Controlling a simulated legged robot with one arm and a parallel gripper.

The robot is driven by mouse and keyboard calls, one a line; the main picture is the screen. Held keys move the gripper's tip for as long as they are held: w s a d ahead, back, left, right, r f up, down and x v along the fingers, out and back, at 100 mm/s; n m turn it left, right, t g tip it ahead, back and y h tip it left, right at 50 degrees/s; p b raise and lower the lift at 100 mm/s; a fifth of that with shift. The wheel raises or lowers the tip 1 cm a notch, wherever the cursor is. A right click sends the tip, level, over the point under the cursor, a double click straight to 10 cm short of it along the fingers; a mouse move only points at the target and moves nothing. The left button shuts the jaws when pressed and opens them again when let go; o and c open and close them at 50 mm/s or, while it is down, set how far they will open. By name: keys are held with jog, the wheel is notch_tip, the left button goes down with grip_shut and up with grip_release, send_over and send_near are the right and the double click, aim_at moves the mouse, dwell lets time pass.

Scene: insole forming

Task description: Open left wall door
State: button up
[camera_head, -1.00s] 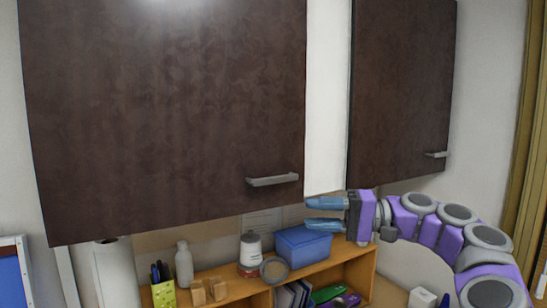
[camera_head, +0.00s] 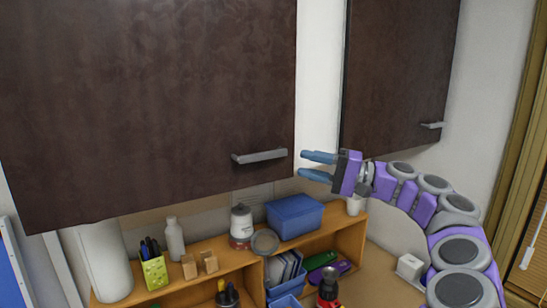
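The left wall door (camera_head: 150,95) is a large dark brown cabinet panel filling the upper left, and it looks shut. Its grey bar handle (camera_head: 260,156) sits near its lower right corner. My gripper (camera_head: 318,165) is just to the right of the handle, with its blue fingers pointing left toward it. The fingers are spread apart with nothing between them. A gap shows between the fingertips and the handle. My purple and grey arm comes in from the lower right.
A second dark door (camera_head: 400,75) with its own handle (camera_head: 432,125) is at the right. Below, a wooden shelf (camera_head: 345,228) holds a blue box (camera_head: 295,215), a white bottle (camera_head: 175,240), a jar (camera_head: 241,226) and a pen holder (camera_head: 154,270). A paper roll (camera_head: 105,262) stands at the left.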

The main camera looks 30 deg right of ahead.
aim_at(268, 156)
jog(key=s+a+x, duration=0.1)
jog(key=s+x, duration=0.1)
jog(key=x, duration=0.9)
jog(key=shift+a+p, duration=0.3)
jog(key=shift+a, duration=0.05)
jog(key=d, duration=0.3)
jog(key=shift+d+f, duration=0.15)
jog(key=shift+d, duration=0.2)
jog(key=shift+c, duration=0.3)
jog(key=shift+d, duration=0.2)
jog(key=shift+c, duration=0.9)
jog(key=shift+s+a, duration=0.2)
jog(key=shift+a, duration=0.85)
grip_shut()
